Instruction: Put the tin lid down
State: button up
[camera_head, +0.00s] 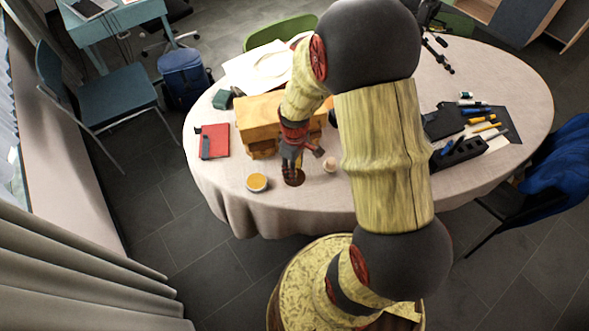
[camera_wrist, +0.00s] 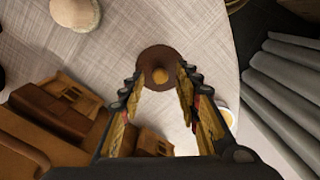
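A round, dark brown disc with a small gold-brown centre, which looks like the tin lid (camera_head: 296,182), lies at the table's near edge. In the wrist view the lid (camera_wrist: 160,54) shows just beyond my fingertips, its centre between them. My gripper (camera_head: 290,172) points down over it. In the wrist view my gripper (camera_wrist: 160,78) has its fingers apart, with a clear gap on both sides of the lid's centre. Whether the tips touch the rim is hard to tell. A round tin with an orange-yellow top (camera_head: 257,182) stands to the left of the lid.
A wooden box-like piece (camera_head: 262,112) stands behind my gripper. A small beige rounded object (camera_head: 330,164) is to the right of the lid. A red notebook (camera_head: 214,141) lies at left; pens and a black holder (camera_head: 460,151) lie at right. The tablecloth (camera_head: 225,188) is bare near the front-left edge.

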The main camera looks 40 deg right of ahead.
jog(key=s+a+r+m+t+p, duration=0.1)
jog(key=a+r+p, duration=0.15)
jog(key=r, duration=0.95)
jog(key=s+a+r+m+t+p, duration=0.1)
jog(key=a+r, duration=0.2)
jog(key=r, duration=0.9)
jog(key=s+a+r+m+t, duration=0.2)
jog(key=s+a+r, duration=0.4)
jog(key=s+r, duration=0.4)
notch_tip(320, 180, up, 2)
jog(key=shift+s+a+r+m+t, duration=0.15)
jog(key=shift+a+m+t, duration=0.2)
jog(key=shift+t, duration=0.45)
jog(key=shift+d, duration=0.1)
